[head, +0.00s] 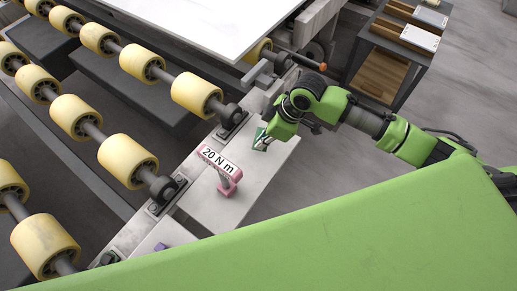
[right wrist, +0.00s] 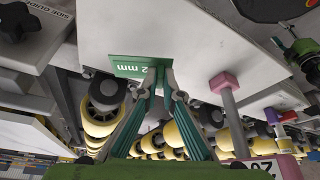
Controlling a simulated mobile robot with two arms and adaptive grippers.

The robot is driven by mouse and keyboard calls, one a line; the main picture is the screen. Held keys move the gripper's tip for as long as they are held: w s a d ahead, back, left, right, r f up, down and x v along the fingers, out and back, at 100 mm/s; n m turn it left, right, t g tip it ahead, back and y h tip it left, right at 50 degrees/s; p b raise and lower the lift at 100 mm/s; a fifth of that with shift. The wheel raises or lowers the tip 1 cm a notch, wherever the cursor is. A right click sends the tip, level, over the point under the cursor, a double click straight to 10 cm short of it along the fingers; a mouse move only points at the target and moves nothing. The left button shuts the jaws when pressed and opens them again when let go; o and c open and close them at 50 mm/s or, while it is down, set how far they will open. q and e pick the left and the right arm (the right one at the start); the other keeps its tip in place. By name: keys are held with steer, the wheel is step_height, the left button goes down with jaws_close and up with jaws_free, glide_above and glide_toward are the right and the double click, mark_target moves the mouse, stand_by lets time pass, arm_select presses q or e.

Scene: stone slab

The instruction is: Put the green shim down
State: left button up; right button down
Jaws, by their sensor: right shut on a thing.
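The green shim (head: 260,140) is a small flat plate at my right gripper (head: 266,142), over the far part of the pale ledge (head: 257,182). In the right wrist view the shim (right wrist: 128,66) carries white lettering ending in "2 mm". The right gripper's fingers (right wrist: 160,72) come together on the shim's edge. Whether the shim touches the pale surface, I cannot tell. My left gripper is not in view.
A pink tool (head: 226,186) labelled "20 N m" stands on the ledge nearer me. Yellow rollers (head: 128,160) fill the left. A white slab (head: 205,22) lies at the top. A cart (head: 390,62) with wooden trays stands top right. The ledge between shim and pink tool is clear.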

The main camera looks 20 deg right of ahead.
mark_target(262, 154)
step_height(262, 154, down, 4)
steer(key=shift+w+f, duration=0.1)
steer(key=shift+f, duration=0.15)
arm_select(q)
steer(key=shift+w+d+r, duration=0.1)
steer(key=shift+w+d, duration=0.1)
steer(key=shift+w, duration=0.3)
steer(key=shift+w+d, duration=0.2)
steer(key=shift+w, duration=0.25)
arm_select(e)
steer(key=shift+f, duration=0.15)
steer(key=c, duration=2.2)
jaws_free()
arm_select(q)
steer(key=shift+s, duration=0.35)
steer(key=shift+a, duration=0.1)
